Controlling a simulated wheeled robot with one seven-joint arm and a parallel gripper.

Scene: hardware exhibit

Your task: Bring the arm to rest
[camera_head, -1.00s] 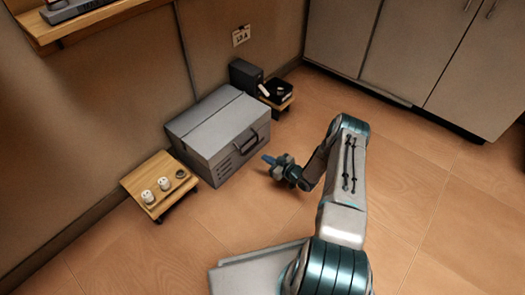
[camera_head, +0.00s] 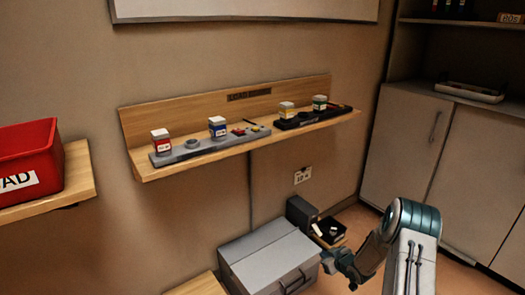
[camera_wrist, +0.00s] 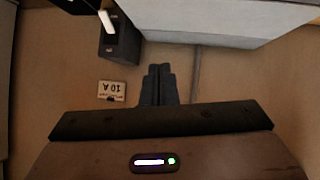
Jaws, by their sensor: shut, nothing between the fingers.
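My gripper (camera_head: 338,262) is at the lower right in the head view, beside the right side of the grey case (camera_head: 262,255). In the wrist view my gripper (camera_wrist: 158,72) points away from the camera with its dark fingers together and nothing between them.
A wooden shelf (camera_head: 150,172) on the wall carries several small jars. A red bin (camera_head: 28,160) stands on a left shelf. Grey cabinets (camera_head: 410,145) line the right.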

